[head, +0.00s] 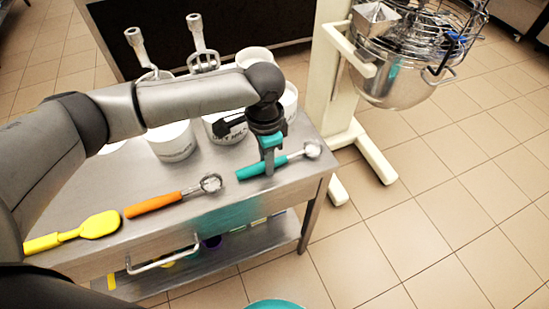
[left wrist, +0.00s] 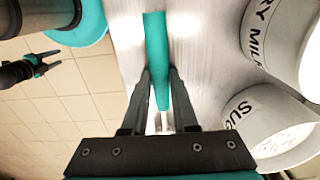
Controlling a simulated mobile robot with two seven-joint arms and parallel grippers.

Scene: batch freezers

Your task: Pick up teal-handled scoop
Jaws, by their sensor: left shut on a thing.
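The teal-handled scoop (head: 250,170) lies along the right end of the steel table, its metal bowl end (head: 312,150) at the table's right edge. My left gripper (head: 269,168) reaches down from above and is shut on the teal handle near the bowl end. In the left wrist view the handle (left wrist: 155,45) runs between the two dark fingers (left wrist: 160,78); the bowl is mostly hidden behind the gripper body. I cannot tell whether the scoop is clear of the tabletop. My right gripper (left wrist: 46,64) shows at the left of the left wrist view, open and empty, over the floor.
An orange-handled scoop (head: 155,204) and a yellow spatula (head: 98,225) lie on the steel table (head: 215,215) to the left. A mixer with a steel bowl (head: 392,86) stands at the right.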

